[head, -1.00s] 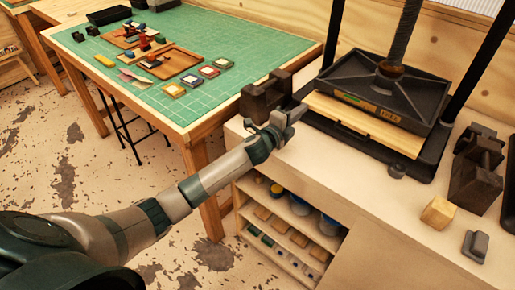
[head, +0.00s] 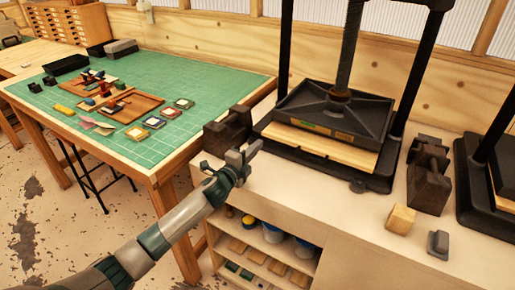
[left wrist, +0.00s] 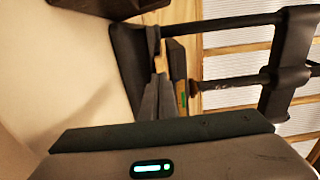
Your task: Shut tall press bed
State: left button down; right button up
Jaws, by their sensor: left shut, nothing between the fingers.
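The tall press (head: 340,100) stands on the pale bench, with a black frame, a central screw and a black platen. Its pale wooden bed (head: 318,146) sticks out at the front from under the platen. The press also shows sideways in the left wrist view, with its bed edge (left wrist: 174,60) beyond my fingers. My left gripper (head: 250,152) is shut and empty. It is above the bench's left front corner, left of the bed and apart from it; its fingertips (left wrist: 158,82) point towards the press in the left wrist view. My right gripper is not in view.
A dark metal block (head: 228,131) stands just behind my left gripper. Right of the press are more dark weights (head: 428,175), a wooden block (head: 400,219), a grey piece (head: 438,244) and another press (head: 492,170). The bench front before the tall press is mostly clear.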

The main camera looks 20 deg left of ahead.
pick_arm(q)
jog(key=shift+s, duration=0.45)
jog(key=shift+s+a, duration=0.15)
jog(key=shift+s, duration=0.1)
jog(key=shift+s+a+f+b, duration=0.2)
jog(key=shift+s+b, duration=0.15)
jog(key=shift+s, duration=0.15)
jog(key=b+v, duration=0.1)
jog(key=v, duration=0.5)
jog(key=shift+s+a+r+b, duration=0.1)
jog(key=shift+s+b, duration=0.2)
jog(key=shift+s, duration=0.25)
jog(key=shift+s+r, duration=0.1)
jog(key=shift+s, duration=0.05)
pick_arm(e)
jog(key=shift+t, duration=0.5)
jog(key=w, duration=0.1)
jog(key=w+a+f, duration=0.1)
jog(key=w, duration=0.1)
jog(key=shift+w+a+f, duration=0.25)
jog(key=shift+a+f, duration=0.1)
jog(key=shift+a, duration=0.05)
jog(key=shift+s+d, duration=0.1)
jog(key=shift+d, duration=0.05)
